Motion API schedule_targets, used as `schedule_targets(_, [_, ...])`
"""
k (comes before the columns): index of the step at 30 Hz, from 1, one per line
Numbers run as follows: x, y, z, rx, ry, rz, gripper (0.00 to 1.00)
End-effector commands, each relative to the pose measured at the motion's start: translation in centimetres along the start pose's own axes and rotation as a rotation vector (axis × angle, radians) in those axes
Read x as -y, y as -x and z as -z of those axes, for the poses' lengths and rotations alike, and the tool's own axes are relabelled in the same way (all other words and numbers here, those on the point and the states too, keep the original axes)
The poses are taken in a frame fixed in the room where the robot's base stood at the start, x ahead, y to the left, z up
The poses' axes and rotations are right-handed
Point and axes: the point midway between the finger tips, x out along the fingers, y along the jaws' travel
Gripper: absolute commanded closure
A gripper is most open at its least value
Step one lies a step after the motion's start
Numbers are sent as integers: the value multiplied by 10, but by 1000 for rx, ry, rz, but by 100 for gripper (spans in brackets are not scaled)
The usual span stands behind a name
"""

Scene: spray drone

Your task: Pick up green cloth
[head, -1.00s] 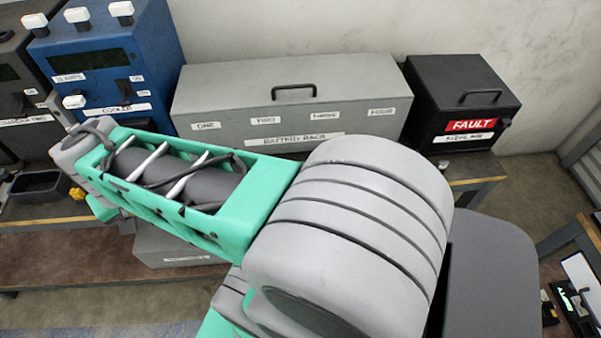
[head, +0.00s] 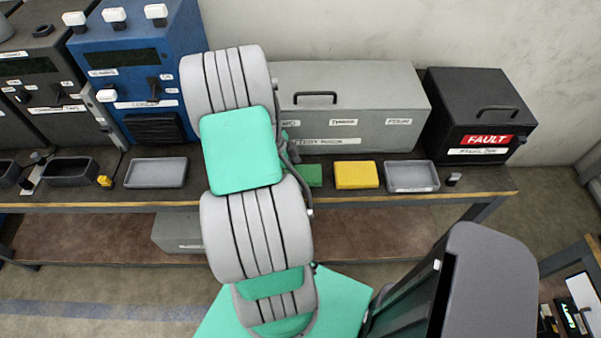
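A green cloth (head: 314,175) lies on the workbench, just left of a yellow cloth (head: 356,175). Its left part is hidden behind my arm. My arm rises through the middle of the head view and reaches over the bench in front of the grey battery box. My gripper is not in view; the arm links cover that area, so I cannot see its fingers or how far it is from the cloth.
A grey tray (head: 411,176) sits right of the yellow cloth, and another tray (head: 156,172) sits left of my arm. Behind are a blue cooler unit (head: 135,65), the grey battery box (head: 365,95) and a black fault box (head: 476,110). The bench edge (head: 400,198) runs in front.

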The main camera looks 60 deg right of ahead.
Motion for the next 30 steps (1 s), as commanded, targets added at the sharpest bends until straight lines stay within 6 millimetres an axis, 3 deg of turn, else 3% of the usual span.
schedule_targets(5, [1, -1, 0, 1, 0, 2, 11])
schedule_targets(30, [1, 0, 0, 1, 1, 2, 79])
